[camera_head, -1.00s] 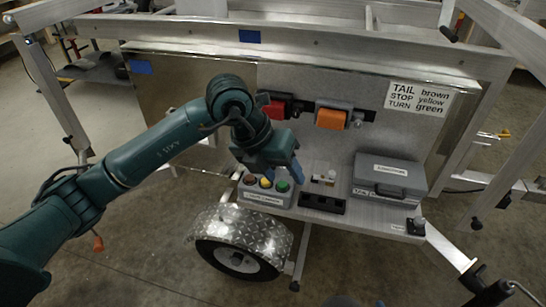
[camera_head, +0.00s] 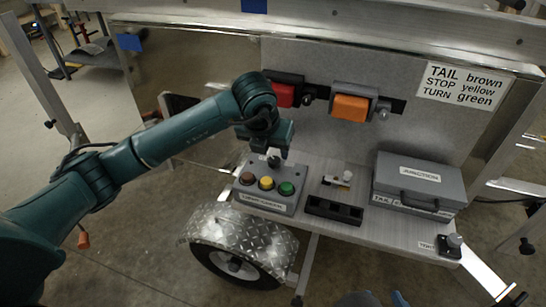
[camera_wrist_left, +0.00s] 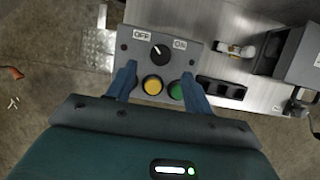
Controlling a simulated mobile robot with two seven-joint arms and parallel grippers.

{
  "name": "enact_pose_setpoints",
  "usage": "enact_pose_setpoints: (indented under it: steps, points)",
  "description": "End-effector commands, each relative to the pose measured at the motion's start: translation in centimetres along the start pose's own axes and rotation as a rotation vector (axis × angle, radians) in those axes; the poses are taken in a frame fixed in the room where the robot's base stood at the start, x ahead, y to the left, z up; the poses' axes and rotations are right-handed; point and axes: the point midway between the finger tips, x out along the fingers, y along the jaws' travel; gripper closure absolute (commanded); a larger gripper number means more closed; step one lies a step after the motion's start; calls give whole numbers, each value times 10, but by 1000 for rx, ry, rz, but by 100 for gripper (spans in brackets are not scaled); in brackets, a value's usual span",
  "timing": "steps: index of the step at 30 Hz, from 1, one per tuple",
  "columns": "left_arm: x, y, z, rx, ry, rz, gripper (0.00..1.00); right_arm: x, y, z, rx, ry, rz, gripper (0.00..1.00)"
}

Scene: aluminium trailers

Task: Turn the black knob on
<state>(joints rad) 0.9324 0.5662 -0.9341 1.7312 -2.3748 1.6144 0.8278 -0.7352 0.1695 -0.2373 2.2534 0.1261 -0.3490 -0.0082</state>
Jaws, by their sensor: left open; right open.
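The black knob (camera_wrist_left: 160,52) is on a grey control box with OFF and ON labels. Its white mark points up and left, towards OFF. The knob also shows in the head view (camera_head: 273,161), just under the gripper. My left gripper (camera_wrist_left: 158,72) is open and empty above the box, its blue fingers apart on either side of the yellow button. The knob lies just beyond the fingertips in the wrist view; I cannot see contact. My right gripper (camera_head: 385,299) barely shows as blue tips at the bottom edge of the head view.
The box (camera_head: 262,203) has brown, yellow and green buttons. Beside it are a black tray (camera_head: 334,210) and a grey junction case (camera_head: 420,182). Red (camera_head: 284,94) and orange (camera_head: 350,107) switches are on the panel behind. A fender and wheel are below.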

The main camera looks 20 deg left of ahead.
Motion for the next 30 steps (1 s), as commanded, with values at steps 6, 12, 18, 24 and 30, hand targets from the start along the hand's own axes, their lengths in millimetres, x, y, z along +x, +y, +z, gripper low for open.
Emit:
enact_pose_setpoints:
  steps: [6, 12, 18, 24, 30]
  points:
    - [38, 0, 0, -1, 2, 0, 48, 0, 0, 0, -1, 7, 1, 57]
    - [51, -1, 0, 2, 0, -1, 48, -1, 1, -1, -2, 11, 4, 57]
    - [53, -1, 0, 2, -1, -1, 48, -1, 2, -1, -3, 11, 5, 57]
    - [53, 0, 0, 1, -1, -1, 57, -1, 2, -1, -2, 11, 6, 57]
    - [52, 0, 0, 1, -1, -1, 74, -1, 2, -1, -2, 9, 5, 57]
